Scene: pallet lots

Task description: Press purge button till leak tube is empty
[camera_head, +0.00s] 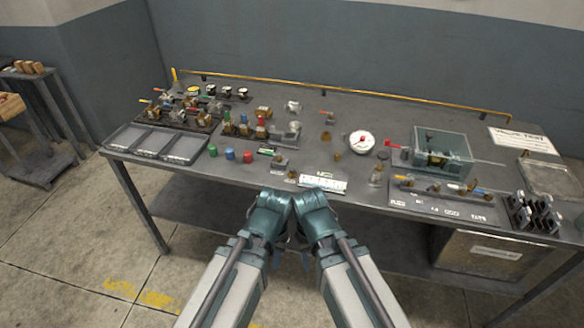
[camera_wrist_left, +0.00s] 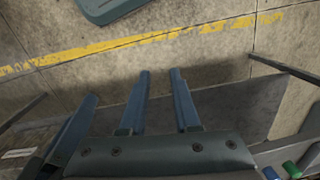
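The workbench (camera_head: 330,115) holds many small valve parts and fittings. Green (camera_head: 212,150), blue (camera_head: 230,154) and red (camera_head: 248,157) caps stand near its front edge; I cannot tell whether any is the purge button. A white scale plate (camera_head: 322,183) lies at the front edge. A small clear vessel (camera_head: 376,178) stands right of it; I cannot identify the leak tube for certain. My left gripper (camera_head: 276,257) hangs low before the bench edge; in the left wrist view its fingers (camera_wrist_left: 162,100) are apart and empty. My right arm is beside it, its fingertips hidden.
A round gauge (camera_head: 362,142) stands mid-bench. A green open box (camera_head: 443,145) and a labelled tray (camera_head: 445,205) are at right. An empty divided tray (camera_head: 155,143) is at left. A brass rail (camera_head: 340,92) runs along the back. The floor in front is clear.

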